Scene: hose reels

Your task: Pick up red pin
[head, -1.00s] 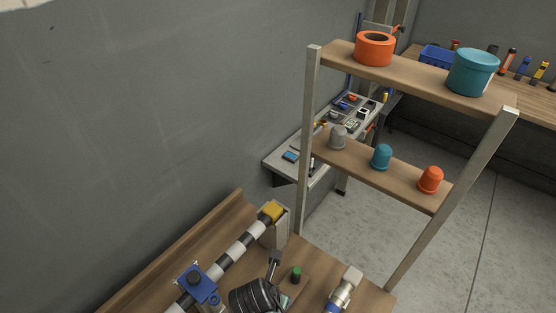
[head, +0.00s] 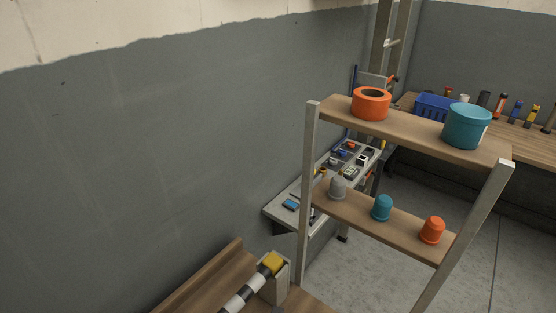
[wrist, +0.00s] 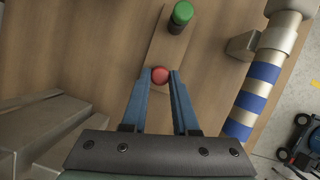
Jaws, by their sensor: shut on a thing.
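The red pin (wrist: 160,75) shows as a round red top in the wrist view, between the fingertips of my gripper (wrist: 159,78). The two blue fingers are closed in on it from both sides. The pin is over a small wooden block (wrist: 165,47); I cannot tell whether it still sits in the block or is lifted. A green pin (wrist: 182,14) stands at the block's far end. The head view does not show my gripper or the red pin.
A blue-and-white striped bar (wrist: 250,100) runs along the right of the block in the wrist view. In the head view, a shelf rack (head: 400,125) holds orange and teal pots and several small cups. A black-and-white striped bar (head: 243,290) lies on the bench.

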